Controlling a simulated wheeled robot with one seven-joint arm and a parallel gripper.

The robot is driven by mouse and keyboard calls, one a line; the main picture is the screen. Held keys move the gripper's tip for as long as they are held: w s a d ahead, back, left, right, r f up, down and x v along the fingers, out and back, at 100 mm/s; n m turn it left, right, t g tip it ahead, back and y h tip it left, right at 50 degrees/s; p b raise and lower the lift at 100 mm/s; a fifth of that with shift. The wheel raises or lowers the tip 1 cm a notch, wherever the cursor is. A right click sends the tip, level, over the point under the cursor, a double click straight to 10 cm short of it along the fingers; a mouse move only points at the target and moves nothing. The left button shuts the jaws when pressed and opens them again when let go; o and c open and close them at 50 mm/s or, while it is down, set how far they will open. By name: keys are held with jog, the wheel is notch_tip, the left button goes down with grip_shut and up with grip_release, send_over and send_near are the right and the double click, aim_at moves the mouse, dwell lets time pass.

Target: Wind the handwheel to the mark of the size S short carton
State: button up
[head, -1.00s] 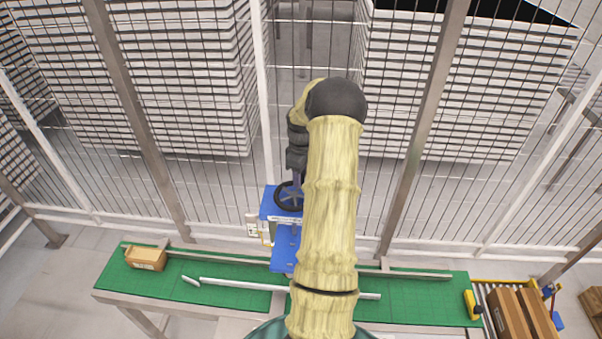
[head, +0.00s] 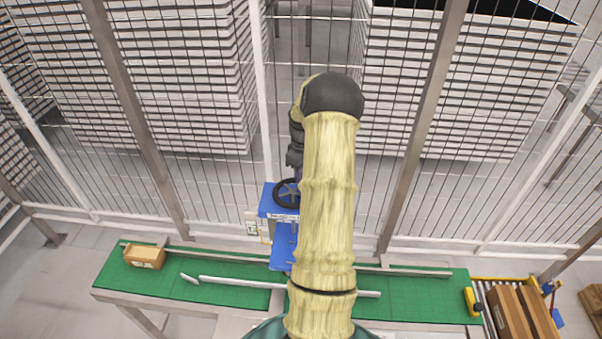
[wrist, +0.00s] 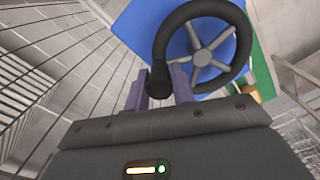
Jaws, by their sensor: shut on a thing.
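The black handwheel (wrist: 238,71) with grey spokes fills the upper middle of the wrist view. It sits on top of the blue machine housing (head: 267,202), and the wheel (head: 280,195) is partly hidden by my arm in the head view. My gripper (wrist: 160,88) is shut on the wheel's black crank knob (wrist: 159,82) at the near left of the rim. A white label with small print (head: 284,217) is on the housing front, too small to read. The size marks cannot be made out. A small open carton (head: 145,257) sits at the left end of the green conveyor.
The green conveyor (head: 230,292) runs under the machine, with a pale guide rail (head: 240,283) along it. Brown cartons (head: 508,312) stand on the rollers at right. A wire fence with posts (head: 420,130) stands close behind.

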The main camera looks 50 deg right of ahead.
jog(key=s+m, duration=0.1)
jog(key=m+b, duration=0.1)
jog(key=m, duration=0.1)
jog(key=shift+s, duration=0.35)
jog(key=m, duration=0.1)
jog(key=s+m+b, duration=0.1)
jog(key=m, duration=0.1)
jog(key=shift+s+a, duration=0.1)
jog(key=m, duration=0.1)
jog(key=s+m+b, duration=0.1)
jog(key=m, duration=0.1)
jog(key=shift+s+a+m, duration=0.2)
jog(key=shift+a+m, duration=0.1)
jog(key=shift+a, duration=0.1)
jog(key=shift+s+a+m, duration=0.2)
jog(key=shift+m, duration=0.4)
jog(key=shift+s+a+m, duration=0.2)
jog(key=shift+m, duration=0.4)
jog(key=o, duration=0.9)
jog(key=shift+r, duration=0.15)
